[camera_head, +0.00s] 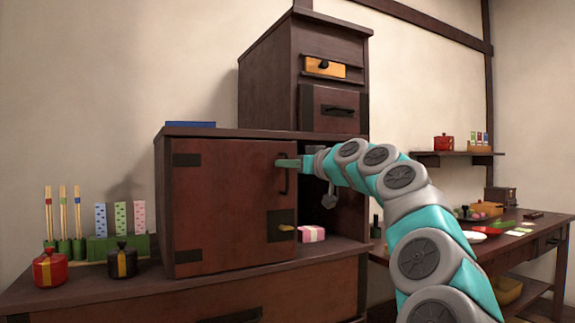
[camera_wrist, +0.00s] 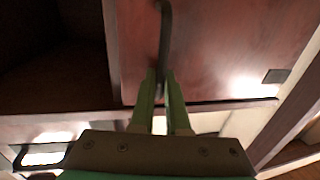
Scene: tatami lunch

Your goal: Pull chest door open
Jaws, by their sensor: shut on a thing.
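The chest door (camera_head: 225,205) is a dark red-brown panel with black corner plates on its left side. A dark open compartment (camera_head: 340,205) shows to its right. I cannot tell clearly whether the door stands ajar. Its upright dark handle (camera_head: 284,183) is near its right edge, above a black plate (camera_head: 280,226). My gripper (camera_head: 288,163) reaches in from the right and is shut on the handle near its top. In the wrist view, the green fingers (camera_wrist: 160,88) close around the handle (camera_wrist: 165,35), with the door panel (camera_wrist: 225,50) behind.
A pink-and-white box (camera_head: 312,234) lies right of the door. Black (camera_head: 122,261) and red (camera_head: 50,268) pots stand at left by sticks in green holders. A blue flat thing (camera_head: 190,124) lies on the chest. A low table (camera_head: 535,228) stands at right.

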